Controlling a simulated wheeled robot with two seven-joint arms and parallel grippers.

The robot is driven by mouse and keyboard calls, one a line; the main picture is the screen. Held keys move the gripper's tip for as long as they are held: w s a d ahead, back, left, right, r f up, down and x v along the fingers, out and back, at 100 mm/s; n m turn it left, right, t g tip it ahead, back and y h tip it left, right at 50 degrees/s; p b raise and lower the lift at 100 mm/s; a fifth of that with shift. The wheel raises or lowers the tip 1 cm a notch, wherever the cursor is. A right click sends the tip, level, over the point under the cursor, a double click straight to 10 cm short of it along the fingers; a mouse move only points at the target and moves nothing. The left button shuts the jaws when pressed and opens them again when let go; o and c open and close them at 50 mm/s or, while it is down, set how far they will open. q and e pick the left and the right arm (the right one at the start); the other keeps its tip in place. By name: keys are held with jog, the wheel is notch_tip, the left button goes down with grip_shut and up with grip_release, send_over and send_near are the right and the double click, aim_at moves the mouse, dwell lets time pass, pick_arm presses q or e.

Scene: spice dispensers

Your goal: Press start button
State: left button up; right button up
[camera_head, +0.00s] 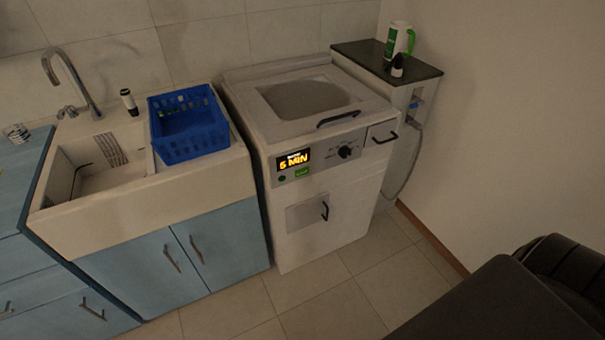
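A white washing machine (318,205) stands against the tiled wall in the middle of the head view. Its front panel has a lit display (294,160) that reads "5 MIN" or "6 MIN" in yellow. A small green button (302,172), lit, sits just below the display, with a dark round button (281,179) to its left. The lettering on the green button is too small to read. A black knob (345,152) is to the right of the display. The top lid is closed. Neither of my grippers is in view.
A sink cabinet (160,265) with a blue basket (188,138) on its counter stands left of the machine. A narrow dark-topped stand (424,72) on the right holds a green and white bottle (398,38). Tiled floor (325,300) in front is clear. A dark object (490,300) fills the lower right.

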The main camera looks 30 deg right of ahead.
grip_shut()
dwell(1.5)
